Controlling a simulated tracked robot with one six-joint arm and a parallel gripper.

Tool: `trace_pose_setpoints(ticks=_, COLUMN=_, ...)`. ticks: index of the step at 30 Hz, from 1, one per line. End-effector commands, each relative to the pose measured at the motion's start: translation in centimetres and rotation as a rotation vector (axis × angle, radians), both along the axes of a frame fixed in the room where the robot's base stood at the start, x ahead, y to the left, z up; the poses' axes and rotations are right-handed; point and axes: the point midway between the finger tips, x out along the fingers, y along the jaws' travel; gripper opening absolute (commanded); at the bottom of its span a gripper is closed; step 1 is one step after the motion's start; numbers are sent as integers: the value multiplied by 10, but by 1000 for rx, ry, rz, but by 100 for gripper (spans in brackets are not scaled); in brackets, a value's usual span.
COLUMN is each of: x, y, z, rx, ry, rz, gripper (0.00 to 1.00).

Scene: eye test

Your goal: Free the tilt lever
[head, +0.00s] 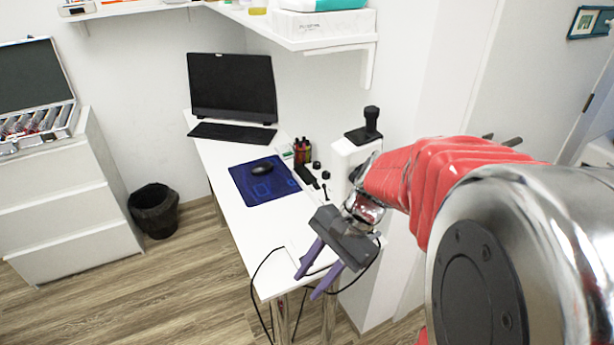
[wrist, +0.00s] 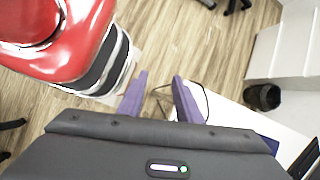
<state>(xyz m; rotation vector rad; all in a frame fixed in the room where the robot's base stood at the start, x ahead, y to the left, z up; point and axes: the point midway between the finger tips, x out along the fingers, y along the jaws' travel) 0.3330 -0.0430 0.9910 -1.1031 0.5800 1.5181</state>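I cannot pick out a tilt lever for certain in either view. A black upright knob or handle on a flat black base (head: 371,124) stands on a white block at the desk's right side in the head view; I cannot tell what it is. My gripper (head: 307,286) has two purple fingers, spread apart with nothing between them, over the near end of the white desk. It also shows open in the wrist view (wrist: 160,76), with floor and a thin dark cable behind the fingers.
The white desk (head: 222,165) bears a monitor (head: 232,85), keyboard (head: 232,132), blue mat (head: 258,190) and small dark items. A black cable (head: 257,275) hangs at its near end. A black bin (head: 154,210) stands by white drawers (head: 75,222). Floor between is clear.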

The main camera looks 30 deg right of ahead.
Motion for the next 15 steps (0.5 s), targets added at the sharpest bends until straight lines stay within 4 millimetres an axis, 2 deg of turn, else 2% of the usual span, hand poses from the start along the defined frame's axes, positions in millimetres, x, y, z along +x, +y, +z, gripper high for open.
trace_pose_setpoints(ticks=8, x=18, y=-29, z=-22, rx=257, ry=189, rz=-346, gripper=31)
trace_pose_setpoints(ticks=15, x=33, y=-62, z=-40, rx=491, ry=334, rz=-628, gripper=31)
